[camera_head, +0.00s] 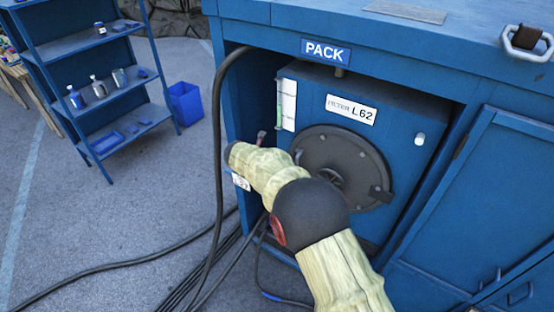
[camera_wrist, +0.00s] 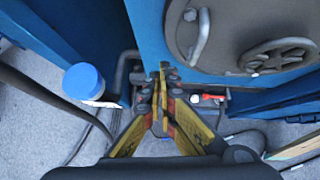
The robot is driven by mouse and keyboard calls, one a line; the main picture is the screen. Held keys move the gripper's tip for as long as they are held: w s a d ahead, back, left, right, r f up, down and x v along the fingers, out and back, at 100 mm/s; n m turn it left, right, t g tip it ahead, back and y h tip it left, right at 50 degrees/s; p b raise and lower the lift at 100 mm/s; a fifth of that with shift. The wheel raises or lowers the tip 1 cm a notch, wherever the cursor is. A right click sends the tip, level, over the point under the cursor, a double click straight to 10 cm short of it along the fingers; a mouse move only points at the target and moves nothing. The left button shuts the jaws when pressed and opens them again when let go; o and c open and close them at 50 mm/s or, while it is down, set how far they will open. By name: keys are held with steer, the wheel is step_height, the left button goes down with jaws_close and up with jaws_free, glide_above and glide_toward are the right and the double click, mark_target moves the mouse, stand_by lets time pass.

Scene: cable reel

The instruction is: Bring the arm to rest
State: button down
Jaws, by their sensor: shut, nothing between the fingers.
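My gripper (camera_wrist: 163,80) shows in the wrist view, its yellow and black fingers closed together with nothing between them. It is in front of the lower part of the blue cabinet unit, left of the round dark hatch (camera_wrist: 240,35). In the head view my arm, in a pale yellow sleeve with a dark joint, reaches up and left across the front of the PACK cabinet (camera_head: 395,28). It covers part of the unit marked FILTER L62 (camera_head: 390,105) and the lower left of its round hatch (camera_head: 345,160). My fingers are hidden in the head view.
A dark cable (camera_head: 219,130) hangs at the cabinet's left side, and several cables lie on the floor. A blue shelf rack (camera_head: 85,42) and blue bin (camera_head: 186,102) stand at left. The wrist view shows a blue round cap (camera_wrist: 83,80) and a red part (camera_wrist: 208,97) near my gripper.

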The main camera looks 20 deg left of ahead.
steer(key=s+a+n+y, duration=0.55)
steer(key=a+n, duration=0.35)
steer(key=n, duration=0.7)
steer(key=s+d+r+n+g+y+b, duration=0.2)
steer(key=s+d+r+n+g+y, duration=0.15)
steer(key=s+d+n, duration=0.55)
steer(key=s+d+r+n+h+b, duration=0.1)
steer(key=s+d+n+h+b, duration=0.2)
steer(key=s+d, duration=0.5)
steer(key=s+d+r+n+h+b, duration=0.2)
steer(key=s+d, duration=0.6)
steer(key=d, duration=2)
steer(key=s+d+r+n+h+b, duration=0.2)
steer(key=s+d+n+b, duration=0.3)
steer(key=d, duration=1.2)
steer(key=s+n+h, duration=0.1)
steer(key=s, duration=0.2)
steer(key=shift+s+d+r+n+h+b, duration=0.2)
steer(key=shift+s+d+n+h+b, duration=0.1)
steer(key=shift+s+d, duration=0.1)
